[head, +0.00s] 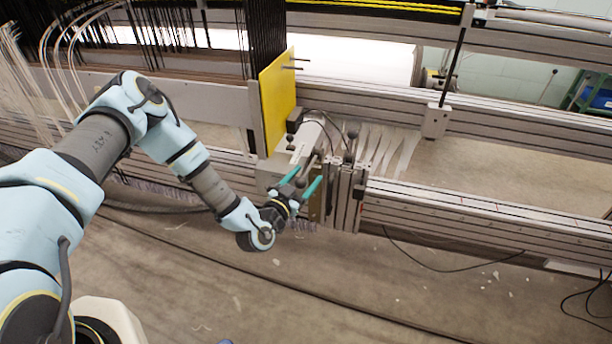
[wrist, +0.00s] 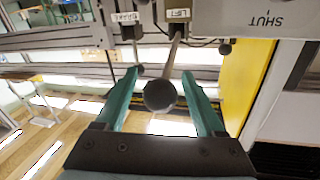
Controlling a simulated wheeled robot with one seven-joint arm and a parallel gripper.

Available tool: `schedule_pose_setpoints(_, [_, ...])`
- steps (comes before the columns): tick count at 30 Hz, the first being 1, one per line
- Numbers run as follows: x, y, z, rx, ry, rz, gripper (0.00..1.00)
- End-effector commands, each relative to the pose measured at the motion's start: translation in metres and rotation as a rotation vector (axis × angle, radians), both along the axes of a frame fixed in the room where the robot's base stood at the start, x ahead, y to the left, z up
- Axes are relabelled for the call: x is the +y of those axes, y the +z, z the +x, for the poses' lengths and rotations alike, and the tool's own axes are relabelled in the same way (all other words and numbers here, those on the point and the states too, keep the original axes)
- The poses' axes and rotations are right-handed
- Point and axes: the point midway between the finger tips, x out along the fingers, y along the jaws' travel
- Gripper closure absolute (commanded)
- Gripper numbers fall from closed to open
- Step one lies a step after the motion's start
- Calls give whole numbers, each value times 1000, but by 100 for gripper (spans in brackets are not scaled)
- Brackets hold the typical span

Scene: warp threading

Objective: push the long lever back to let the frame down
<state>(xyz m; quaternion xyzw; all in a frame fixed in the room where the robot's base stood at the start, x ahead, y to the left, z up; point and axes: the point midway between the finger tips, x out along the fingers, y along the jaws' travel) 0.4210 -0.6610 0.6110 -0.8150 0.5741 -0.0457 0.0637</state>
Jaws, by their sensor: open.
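A lever with a round black knob (wrist: 160,95) points toward the camera in the wrist view. Its rod rises to a slot under a label that seems to read LIFT (wrist: 178,14), upside down. My gripper (wrist: 163,80) is open, with one teal finger on each side of the knob; I cannot tell whether either touches it. A second, shorter-looking lever (wrist: 135,45) stands to the left under another label, BRAKE. In the head view my gripper (head: 303,183) is at the front of the lever unit (head: 343,196), and the fingers partly hide the levers.
A yellow panel (head: 276,100) stands just left of the lever unit. A grey box marked SHUT (wrist: 250,18) is close by in the wrist view. Long metal rails (head: 480,210) run to the right. The floor in front (head: 330,280) is open, with cables lying on it.

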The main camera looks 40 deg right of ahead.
Motion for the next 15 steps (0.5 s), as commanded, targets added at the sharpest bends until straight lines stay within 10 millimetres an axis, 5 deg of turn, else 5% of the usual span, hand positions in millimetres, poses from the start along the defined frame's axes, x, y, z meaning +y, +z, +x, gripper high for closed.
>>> schedule_pose_setpoints(11, [-6, 0, 2, 1, -1, 1, 29])
schedule_pose_setpoints(15, [-6, 0, 2, 1, 0, 1, 44])
